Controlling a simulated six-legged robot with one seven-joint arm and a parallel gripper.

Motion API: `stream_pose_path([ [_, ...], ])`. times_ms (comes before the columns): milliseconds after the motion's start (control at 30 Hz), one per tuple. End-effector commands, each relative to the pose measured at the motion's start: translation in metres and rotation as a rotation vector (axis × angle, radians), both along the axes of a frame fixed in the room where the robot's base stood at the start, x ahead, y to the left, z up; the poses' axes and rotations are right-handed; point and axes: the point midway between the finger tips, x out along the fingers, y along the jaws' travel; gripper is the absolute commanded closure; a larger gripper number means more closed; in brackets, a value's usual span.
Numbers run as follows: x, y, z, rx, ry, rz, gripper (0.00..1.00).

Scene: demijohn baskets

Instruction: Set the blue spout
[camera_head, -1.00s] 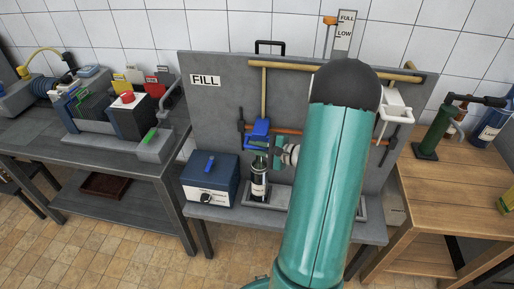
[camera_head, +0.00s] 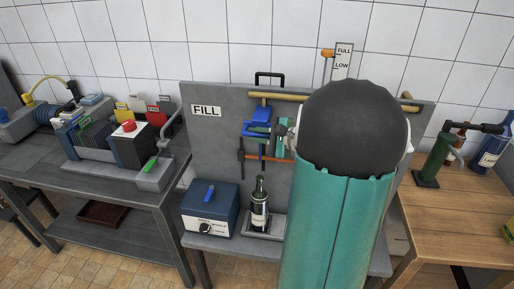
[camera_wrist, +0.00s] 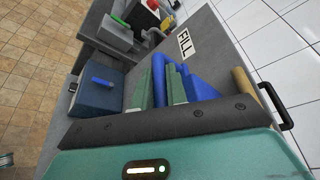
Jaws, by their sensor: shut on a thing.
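The blue spout (camera_head: 261,115) is high on the grey panel, just under the horizontal wooden pipe. My gripper (camera_head: 270,131) is shut on it. In the wrist view, blue parts of the spout (camera_wrist: 198,84) show between and beside my green fingers (camera_wrist: 160,90). A dark bottle (camera_head: 259,208) with a pale label stands upright below, its neck well apart from the spout. My arm hides the right part of the panel.
A grey panel with a FILL sign (camera_head: 206,111) stands behind. A blue box (camera_head: 209,212) sits left of the bottle, which stands in a grey tray (camera_head: 262,237). A brown horizontal bar (camera_head: 278,158) crosses the panel below my gripper. Benches stand left and right.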

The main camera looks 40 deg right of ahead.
Motion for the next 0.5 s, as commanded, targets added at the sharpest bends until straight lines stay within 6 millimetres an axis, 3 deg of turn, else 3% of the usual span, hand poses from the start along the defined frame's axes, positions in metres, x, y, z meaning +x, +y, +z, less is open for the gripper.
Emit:
stream_pose_path([
  [400, 0.0008, -0.0004, 0.0095, -0.004, -0.007, 0.001, 1.0],
  [433, 0.0009, -0.0004, 0.0098, -0.004, -0.007, 0.001, 0.82],
  [500, 0.0008, -0.0004, 0.0095, -0.003, -0.007, 0.001, 0.68],
])
